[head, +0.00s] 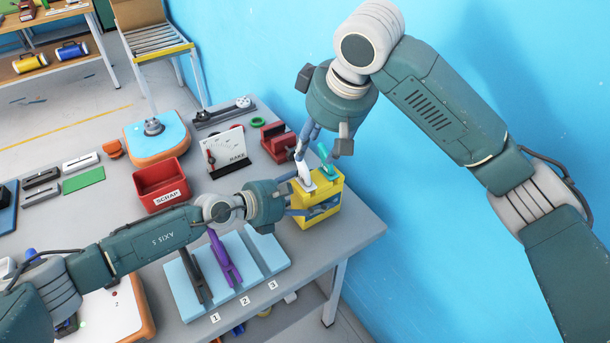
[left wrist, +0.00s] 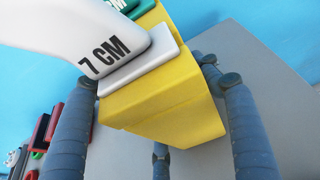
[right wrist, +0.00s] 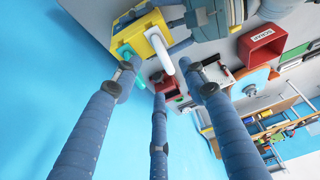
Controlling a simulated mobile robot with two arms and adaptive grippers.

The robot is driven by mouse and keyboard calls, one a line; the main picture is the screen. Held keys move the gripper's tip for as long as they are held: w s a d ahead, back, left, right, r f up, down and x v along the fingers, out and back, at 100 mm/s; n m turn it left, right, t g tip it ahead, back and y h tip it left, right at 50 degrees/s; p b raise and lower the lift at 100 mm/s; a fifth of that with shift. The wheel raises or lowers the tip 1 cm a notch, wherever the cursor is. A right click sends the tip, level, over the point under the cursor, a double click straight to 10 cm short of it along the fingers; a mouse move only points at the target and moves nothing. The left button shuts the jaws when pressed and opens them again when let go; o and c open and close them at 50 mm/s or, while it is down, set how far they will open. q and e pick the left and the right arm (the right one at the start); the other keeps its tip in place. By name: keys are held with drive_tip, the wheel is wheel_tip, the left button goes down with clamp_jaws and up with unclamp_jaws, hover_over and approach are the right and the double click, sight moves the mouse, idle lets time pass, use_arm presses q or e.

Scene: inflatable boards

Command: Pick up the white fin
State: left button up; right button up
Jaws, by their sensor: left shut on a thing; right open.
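The white fin (head: 304,176) stands in the yellow holder (head: 322,212) at the table's right end, beside a teal fin (head: 326,157). In the left wrist view the white fin (left wrist: 60,38) is marked "7 CM" and its base rests on the yellow holder (left wrist: 165,105). My left gripper (head: 300,211) is shut on the yellow holder from the left. My right gripper (head: 318,150) is open and empty, above the holder with its fingers pointing down around the fin tops. In the right wrist view the white fin (right wrist: 160,52) lies ahead between the spread fingers.
A red scrap bin (head: 162,186), a white rake board (head: 226,150) and a red vise-like block (head: 277,140) stand left of the holder. A light blue slotted tray (head: 270,250) holds a black fin (head: 194,275) and a purple fin (head: 222,258). A blue wall (head: 400,190) is close on the right.

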sight(308, 167)
drive_tip(key=x, duration=0.4)
drive_tip(key=shift+w+f, duration=0.1)
drive_tip(key=shift+f, duration=0.1)
drive_tip(key=x, duration=0.5)
drive_tip(key=shift+d+f, duration=0.1)
drive_tip(key=shift+f, duration=0.05)
clamp_jaws()
